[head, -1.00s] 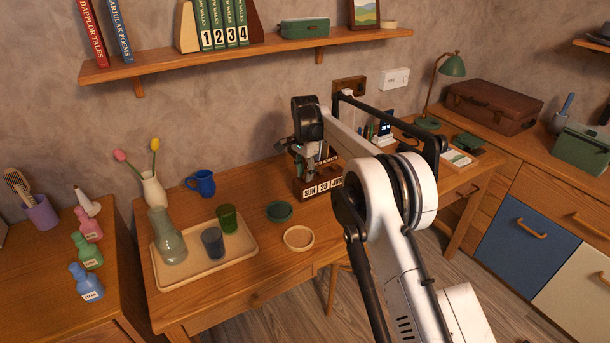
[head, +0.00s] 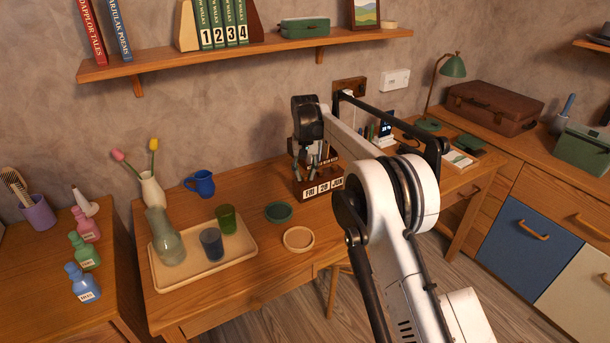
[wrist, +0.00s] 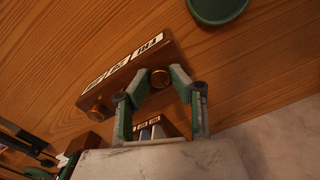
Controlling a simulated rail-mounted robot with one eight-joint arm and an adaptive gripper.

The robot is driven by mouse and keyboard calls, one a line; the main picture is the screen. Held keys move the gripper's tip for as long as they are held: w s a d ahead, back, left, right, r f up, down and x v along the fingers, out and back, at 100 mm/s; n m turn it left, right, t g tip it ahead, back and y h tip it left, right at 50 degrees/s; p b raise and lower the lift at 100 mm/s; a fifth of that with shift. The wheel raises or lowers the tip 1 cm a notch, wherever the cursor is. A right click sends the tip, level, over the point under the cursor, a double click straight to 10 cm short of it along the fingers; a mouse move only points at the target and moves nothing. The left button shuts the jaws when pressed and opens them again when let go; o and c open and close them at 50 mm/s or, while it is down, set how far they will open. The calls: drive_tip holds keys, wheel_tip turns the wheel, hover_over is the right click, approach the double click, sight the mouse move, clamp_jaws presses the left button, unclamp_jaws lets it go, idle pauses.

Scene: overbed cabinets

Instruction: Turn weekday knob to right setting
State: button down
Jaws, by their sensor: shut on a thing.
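A dark wooden desk calendar (head: 318,191) stands at the back of the desk, its white plates reading FRI 20 JUN in the head view. It also shows in the wrist view (wrist: 126,75), with the FRI plate at its upper right end. The round brass weekday knob (wrist: 160,78) is on the calendar's top near that plate. My gripper (wrist: 158,84) is shut on this knob, one green-padded finger on each side. It reaches the calendar from above in the head view (head: 308,164). Another brass knob (wrist: 97,112) sits at the other end, clear of the fingers.
A green dish (head: 279,212) and a pale round dish (head: 298,239) lie left of the calendar. A tray (head: 215,275) holds a carafe and two cups. A blue jug (head: 201,184) stands behind it. The shelf (head: 250,58) runs above the desk.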

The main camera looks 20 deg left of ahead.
sight(305, 176)
drive_tip(key=n, duration=0.5)
drive_tip(key=shift+n, duration=2.4)
drive_tip(key=c, duration=1.5)
unclamp_jaws()
drive_tip(key=shift+c, duration=0.2)
drive_tip(key=shift+r, duration=0.15)
wheel_tip(305, 176, up, 12)
